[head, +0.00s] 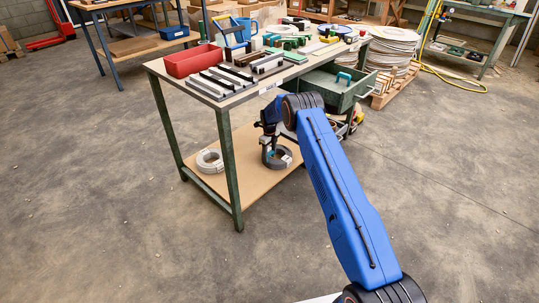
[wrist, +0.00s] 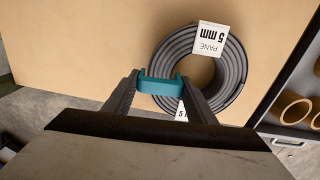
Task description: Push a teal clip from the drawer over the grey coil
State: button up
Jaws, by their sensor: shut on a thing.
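My gripper (wrist: 160,88) is shut on a teal clip (wrist: 160,84), which spans between the two fingertips. In the head view my gripper (head: 269,147) points down at a dark grey coil (head: 279,163) on the lower shelf. In the wrist view the dark grey coil (wrist: 232,85) has a white label reading "PANE 5 mm". The clip overlaps the coil's near left side in the picture; I cannot tell whether they touch. A lighter grey coil (head: 208,167) lies on the shelf to the left. The open green drawer (head: 330,95) holds another teal piece (head: 343,79).
The lower shelf (head: 235,180) is bare between the coils. A green table leg (head: 231,170) stands at the front. The crowded tabletop (head: 240,92) and the open drawer lie above the shelf. Cardboard tubes (wrist: 295,107) show at the right in the wrist view.

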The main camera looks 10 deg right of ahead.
aim_at(270, 160)
jog(key=shift+f, duration=2)
dwell(2.1)
jog(key=o, duration=1.6)
jog(key=shift+r, duration=0.1)
jog(key=shift+r, duration=3.45)
